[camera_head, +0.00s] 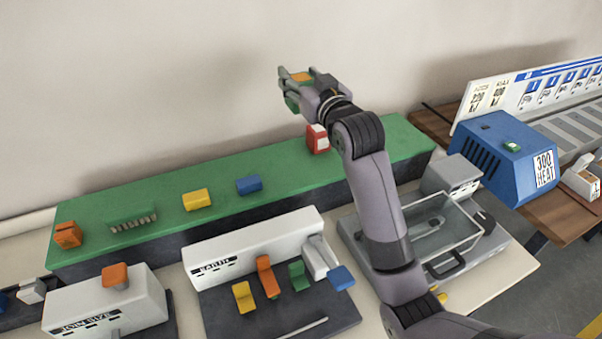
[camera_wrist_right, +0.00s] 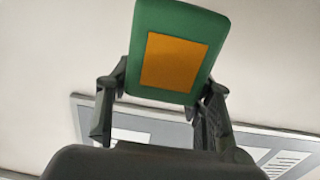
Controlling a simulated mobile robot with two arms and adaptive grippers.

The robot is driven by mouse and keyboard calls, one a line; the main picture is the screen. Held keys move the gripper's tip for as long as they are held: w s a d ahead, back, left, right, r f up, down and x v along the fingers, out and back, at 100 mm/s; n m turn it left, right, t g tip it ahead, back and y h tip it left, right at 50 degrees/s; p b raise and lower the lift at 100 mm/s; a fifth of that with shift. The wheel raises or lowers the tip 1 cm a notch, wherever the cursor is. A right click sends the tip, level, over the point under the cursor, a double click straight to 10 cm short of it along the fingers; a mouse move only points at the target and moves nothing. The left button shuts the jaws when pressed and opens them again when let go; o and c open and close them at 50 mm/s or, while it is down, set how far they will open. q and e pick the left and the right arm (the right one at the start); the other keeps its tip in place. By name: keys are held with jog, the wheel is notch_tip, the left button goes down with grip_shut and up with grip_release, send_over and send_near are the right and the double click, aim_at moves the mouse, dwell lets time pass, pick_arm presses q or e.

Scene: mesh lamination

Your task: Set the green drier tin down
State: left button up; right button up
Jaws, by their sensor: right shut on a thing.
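The green drier tin (camera_wrist_right: 215,55) with an orange patch is held between the two fingers of my right gripper (camera_wrist_right: 160,105) in the right wrist view. In the head view the right gripper (camera_head: 298,86) is raised above the back part of the long green shelf (camera_head: 285,170), near the wall. Only part of the tin (camera_head: 292,104) shows there, behind the fingers. The tin looks slightly tilted in the wrist view. My left gripper is not in view.
On the green shelf stand an orange block (camera_head: 67,235), a yellow block (camera_head: 196,200), a blue block (camera_head: 249,185) and a red-and-white tin (camera_head: 317,139). A blue heater box (camera_head: 505,160) is at the right. Bare shelf lies between the blue block and the red tin.

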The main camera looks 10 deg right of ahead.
notch_tip(320, 180, down, 20)
jog(key=shift+r+p, duration=0.25)
jog(key=shift+p, duration=0.9)
jog(key=shift+f, duration=0.2)
jog(key=o, duration=1.3)
